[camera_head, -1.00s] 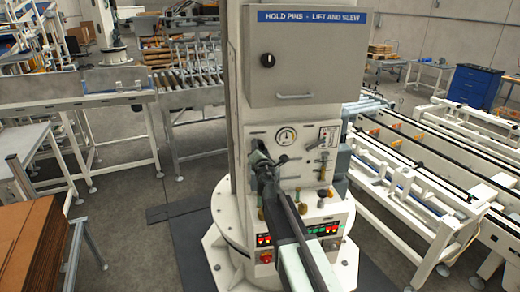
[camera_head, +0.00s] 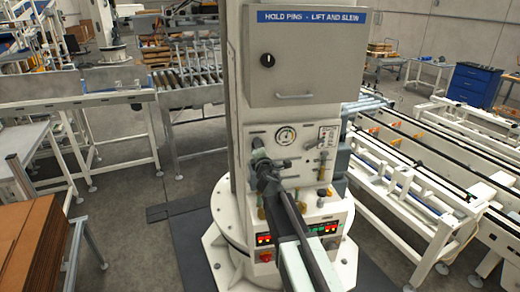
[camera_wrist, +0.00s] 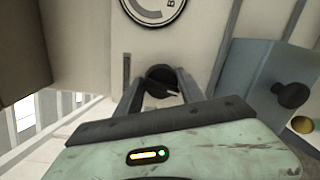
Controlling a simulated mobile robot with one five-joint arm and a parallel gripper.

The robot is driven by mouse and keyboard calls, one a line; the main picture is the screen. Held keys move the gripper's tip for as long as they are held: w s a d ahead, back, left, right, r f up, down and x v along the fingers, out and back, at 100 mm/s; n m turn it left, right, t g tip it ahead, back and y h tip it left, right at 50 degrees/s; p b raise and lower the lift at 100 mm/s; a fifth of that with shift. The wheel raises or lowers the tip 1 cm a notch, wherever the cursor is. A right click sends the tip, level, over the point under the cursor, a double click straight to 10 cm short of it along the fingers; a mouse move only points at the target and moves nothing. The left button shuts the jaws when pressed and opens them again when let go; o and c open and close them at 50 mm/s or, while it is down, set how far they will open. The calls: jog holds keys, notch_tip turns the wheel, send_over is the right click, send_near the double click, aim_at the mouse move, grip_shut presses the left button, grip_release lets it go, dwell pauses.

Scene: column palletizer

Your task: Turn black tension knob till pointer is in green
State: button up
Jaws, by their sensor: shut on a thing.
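The black tension knob (camera_wrist: 160,77) sits on the pale panel in the wrist view, with a light mark on its lower right. My gripper (camera_wrist: 157,84) has a finger on each side of the knob and is shut on it. The round gauge (camera_head: 286,135) is on the panel, up and right of my gripper (camera_head: 257,152) in the head view. Its lower part (camera_wrist: 154,12) shows at the top of the wrist view. The pointer is too small to read in the head view and is cut off in the wrist view. My arm hides the knob in the head view.
A second black knob (camera_wrist: 291,94) stands out at the right of the wrist view. A grey cabinet (camera_head: 308,65) hangs above the panel. Valves and brass handles (camera_head: 322,170) lie right of my arm; a lit control box (camera_head: 330,229) is below.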

jog(key=o, duration=1.4)
jog(key=shift+c, duration=0.2)
jog(key=s, duration=0.7)
jog(key=shift+s+d+r, duration=0.15)
jog(key=shift+s+d, duration=0.25)
jog(key=shift+d, duration=0.05)
